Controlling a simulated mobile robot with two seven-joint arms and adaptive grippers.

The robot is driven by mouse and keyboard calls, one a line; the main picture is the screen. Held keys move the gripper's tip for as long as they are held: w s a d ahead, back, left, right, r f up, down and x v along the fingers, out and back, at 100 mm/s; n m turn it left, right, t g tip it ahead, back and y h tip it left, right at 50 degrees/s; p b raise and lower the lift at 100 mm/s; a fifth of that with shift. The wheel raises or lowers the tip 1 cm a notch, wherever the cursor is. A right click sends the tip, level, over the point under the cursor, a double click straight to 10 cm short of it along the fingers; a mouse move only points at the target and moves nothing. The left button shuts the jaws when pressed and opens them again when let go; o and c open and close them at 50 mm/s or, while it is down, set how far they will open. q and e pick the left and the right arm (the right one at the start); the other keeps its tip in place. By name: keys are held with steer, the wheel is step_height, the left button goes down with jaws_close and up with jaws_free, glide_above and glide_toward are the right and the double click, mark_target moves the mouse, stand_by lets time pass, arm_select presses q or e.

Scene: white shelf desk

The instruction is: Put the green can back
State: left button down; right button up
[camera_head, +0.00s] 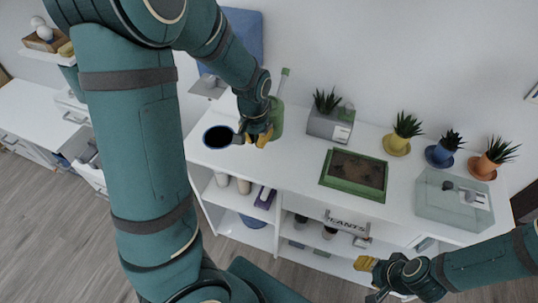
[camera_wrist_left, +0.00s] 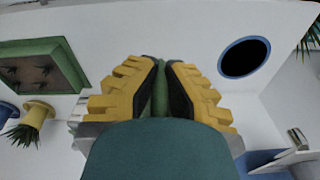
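The green can (camera_head: 277,122) stands on or just over the white desk top, behind my left gripper, its thin green spout pointing up. My left gripper (camera_head: 258,134) is at the can's near side. In the left wrist view its yellow fingers (camera_wrist_left: 163,88) are close together with a narrow green part of the can (camera_wrist_left: 160,94) between them. The fingers hide much of that part, and I cannot tell whether the can touches the desk. My right gripper (camera_head: 371,279) is low at the front of the desk, away from the can, its fingers apart and empty.
A blue-rimmed dark pot (camera_head: 207,143) stands left of my left gripper. A grey planter (camera_head: 318,125), a green soil tray (camera_head: 336,183), several potted plants and a clear box (camera_head: 435,205) stand to the right. Shelves with small items lie below the desk top (camera_head: 300,165).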

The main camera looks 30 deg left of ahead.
arm_select(q)
step_height(320, 180, down, 10)
steer(key=b, duration=0.4)
steer(key=shift+d, duration=0.1)
arm_select(e)
step_height(320, 180, down, 4)
steer(key=shift+f, duration=0.1)
steer(key=shift+s, duration=0.1)
arm_select(q)
steer(key=shift+f, duration=0.15)
steer(key=c, duration=1.1)
jaws_free()
steer(key=shift+c, duration=0.2)
